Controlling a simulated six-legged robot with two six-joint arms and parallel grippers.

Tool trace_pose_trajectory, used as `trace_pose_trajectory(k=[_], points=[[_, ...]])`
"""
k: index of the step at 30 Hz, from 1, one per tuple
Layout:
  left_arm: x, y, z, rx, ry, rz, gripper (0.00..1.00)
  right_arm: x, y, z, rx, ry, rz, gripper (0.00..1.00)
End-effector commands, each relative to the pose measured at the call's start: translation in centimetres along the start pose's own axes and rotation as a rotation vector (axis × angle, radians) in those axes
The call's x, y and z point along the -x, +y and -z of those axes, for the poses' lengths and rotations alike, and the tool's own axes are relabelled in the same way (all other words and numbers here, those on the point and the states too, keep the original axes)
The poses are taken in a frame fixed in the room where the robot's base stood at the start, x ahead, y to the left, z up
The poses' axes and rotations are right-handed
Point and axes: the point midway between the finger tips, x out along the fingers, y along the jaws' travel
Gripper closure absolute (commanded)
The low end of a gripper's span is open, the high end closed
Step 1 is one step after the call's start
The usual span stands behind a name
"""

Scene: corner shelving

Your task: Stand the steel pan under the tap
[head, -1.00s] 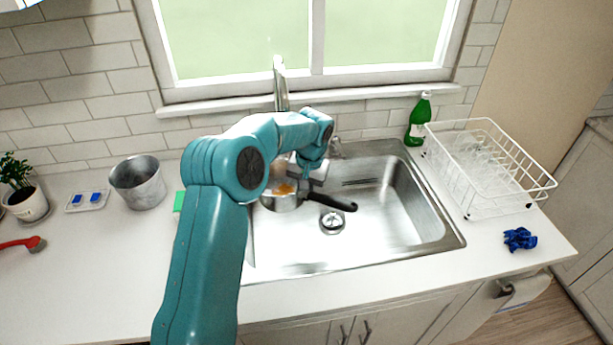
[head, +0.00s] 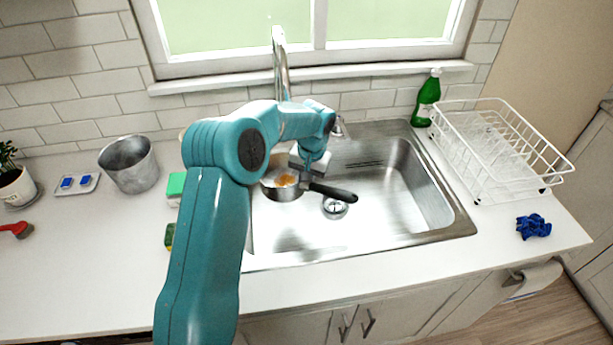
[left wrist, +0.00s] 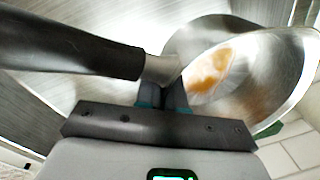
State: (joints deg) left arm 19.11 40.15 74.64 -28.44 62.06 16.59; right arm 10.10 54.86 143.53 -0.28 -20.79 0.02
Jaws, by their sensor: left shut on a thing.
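The steel pan (head: 283,193) is a small pan with a black handle and an orange-brown stain inside. It is over the left part of the sink (head: 400,225), with its handle pointing right. My left gripper (head: 306,176) is shut on the pan near where the handle meets the bowl. In the left wrist view the pan's bowl (left wrist: 255,75) is at the right and the black handle (left wrist: 70,45) runs left. The tap (head: 281,65) rises behind the sink; my arm hides its lower part. I cannot tell whether the pan touches the sink floor. My right gripper is not in view.
A drain (head: 335,208) sits in the sink floor. A green bottle (head: 426,100) and white dish rack (head: 500,150) stand to the right, with a blue cloth (head: 533,227) in front. A metal bucket (head: 130,165) and green sponge (head: 176,186) are to the left.

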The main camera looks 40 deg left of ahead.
Motion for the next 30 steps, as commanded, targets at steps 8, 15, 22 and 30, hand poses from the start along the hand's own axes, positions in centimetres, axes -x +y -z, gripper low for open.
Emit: trace_pose_trajectory(k=[8, 15, 22, 30], points=[[-4.1, 0.4, 0.2, 0.001, 0.0, 0.0, 1.0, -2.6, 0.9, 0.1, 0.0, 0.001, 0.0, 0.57], [-7.2, 0.6, 0.3, 0.001, 0.001, -0.001, 1.0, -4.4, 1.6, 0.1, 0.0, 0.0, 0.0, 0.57], [-10.2, 1.0, 0.3, 0.0, 0.0, 0.0, 1.0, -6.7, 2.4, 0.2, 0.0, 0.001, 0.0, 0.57], [-12.6, 1.2, 0.4, 0.001, 0.002, 0.0, 1.0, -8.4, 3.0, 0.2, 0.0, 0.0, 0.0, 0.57]])
